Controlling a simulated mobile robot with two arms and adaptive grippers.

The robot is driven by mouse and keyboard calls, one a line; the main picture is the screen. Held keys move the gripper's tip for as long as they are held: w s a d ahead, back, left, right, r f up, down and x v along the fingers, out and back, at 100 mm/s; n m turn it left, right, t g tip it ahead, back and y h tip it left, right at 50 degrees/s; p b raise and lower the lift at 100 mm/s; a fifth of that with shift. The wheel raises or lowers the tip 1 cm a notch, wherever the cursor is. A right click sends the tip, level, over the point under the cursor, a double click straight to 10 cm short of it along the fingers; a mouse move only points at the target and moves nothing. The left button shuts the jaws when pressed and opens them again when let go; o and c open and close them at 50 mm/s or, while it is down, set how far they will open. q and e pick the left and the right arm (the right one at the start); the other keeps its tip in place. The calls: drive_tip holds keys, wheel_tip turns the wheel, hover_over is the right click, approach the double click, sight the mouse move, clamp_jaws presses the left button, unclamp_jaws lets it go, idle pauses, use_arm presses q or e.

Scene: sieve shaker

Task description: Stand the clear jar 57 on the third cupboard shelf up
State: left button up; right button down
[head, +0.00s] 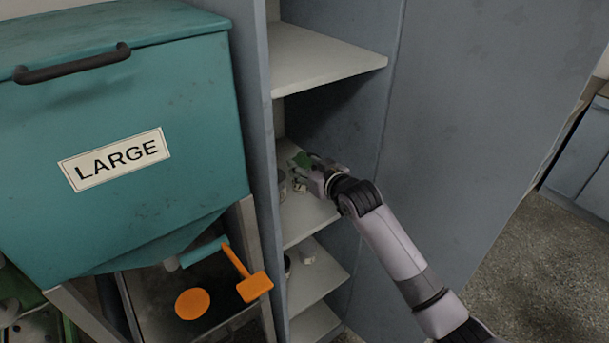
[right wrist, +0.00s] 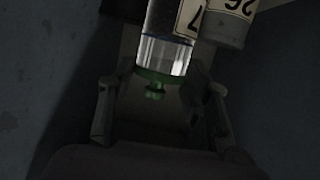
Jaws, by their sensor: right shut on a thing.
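The clear jar (right wrist: 168,40) has a green lid (right wrist: 152,80) and a pale label with a 7 showing, the rest of the label being cut off. In the head view a green part of it (head: 302,159) shows at my right gripper (head: 311,173), inside the cupboard above the shelf (head: 312,213). The right wrist view shows my right gripper (right wrist: 161,92) with its fingers on either side of the lid end, shut on the jar. The jar's far end is out of frame, and I cannot tell its exact tilt. My left gripper is not in view.
A grey jar labelled 26 (right wrist: 225,28) stands close beside the clear jar. The cupboard has an upper shelf (head: 320,60) above my gripper and a right side wall (head: 460,130). Small containers (head: 306,256) stand one shelf lower. A teal bin marked LARGE (head: 120,100) is left.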

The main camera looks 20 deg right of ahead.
wheel_tip(320, 180, down, 3)
drive_tip(key=shift+f, duration=0.1)
drive_tip(key=shift+f, duration=0.15)
drive_tip(key=c, duration=0.8)
unclamp_jaws()
drive_tip(key=shift+c, duration=0.2)
